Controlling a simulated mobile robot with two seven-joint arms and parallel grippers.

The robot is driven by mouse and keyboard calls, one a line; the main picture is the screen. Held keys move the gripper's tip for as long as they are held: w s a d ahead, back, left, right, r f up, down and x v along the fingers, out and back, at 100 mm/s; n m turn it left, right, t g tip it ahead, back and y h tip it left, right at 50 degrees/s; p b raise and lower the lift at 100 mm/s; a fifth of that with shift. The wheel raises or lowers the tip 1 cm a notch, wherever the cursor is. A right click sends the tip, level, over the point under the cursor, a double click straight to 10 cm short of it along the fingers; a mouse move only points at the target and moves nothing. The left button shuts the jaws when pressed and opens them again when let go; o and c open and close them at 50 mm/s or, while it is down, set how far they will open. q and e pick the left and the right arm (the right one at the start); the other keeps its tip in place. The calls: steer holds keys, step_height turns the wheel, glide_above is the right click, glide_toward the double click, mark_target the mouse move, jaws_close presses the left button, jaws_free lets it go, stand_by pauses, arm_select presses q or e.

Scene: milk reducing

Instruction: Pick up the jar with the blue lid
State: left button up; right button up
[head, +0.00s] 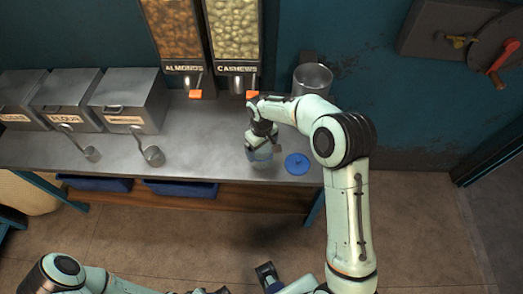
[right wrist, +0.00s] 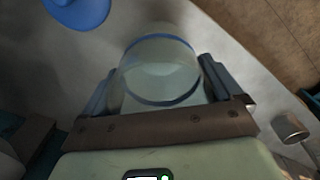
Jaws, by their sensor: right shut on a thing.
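A clear glass jar (head: 260,156) stands at the front of the metal counter, its mouth open with no lid on it. A round blue lid (head: 297,163) with a knob lies flat on the counter just right of the jar, apart from it. My right gripper (head: 262,141) reaches down over the jar and is shut on it. In the right wrist view the jar (right wrist: 160,72) sits between the two fingers, and the blue lid (right wrist: 76,12) shows at the top left. My left arm is at the bottom left of the head view; its gripper's state is unclear there.
Metal bins (head: 128,99) stand on the counter at the left, with scoops (head: 153,156) in front. Almond (head: 177,35) and cashew (head: 235,30) dispensers hang at the back. A metal pot (head: 312,79) stands behind my right arm. The counter's front edge is close to the jar.

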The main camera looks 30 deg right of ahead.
step_height(320, 180, up, 18)
steer(key=p, duration=0.2)
arm_select(q)
steer(key=r, duration=0.1)
steer(key=w+r+p, duration=0.1)
steer(key=r, duration=0.2)
steer(key=shift+w+r+p, duration=0.1)
steer(key=shift+w+p, duration=0.2)
steer(key=shift+w, duration=0.1)
arm_select(e)
steer(key=s+a+f+m, duration=0.1)
steer(key=a+f, duration=0.3)
steer(key=f, duration=0.3)
steer(key=s+a+f+m, duration=0.1)
steer(key=a+f, duration=0.3)
steer(key=f, duration=0.3)
steer(key=shift+f, duration=0.2)
steer(key=shift+a+r, duration=0.1)
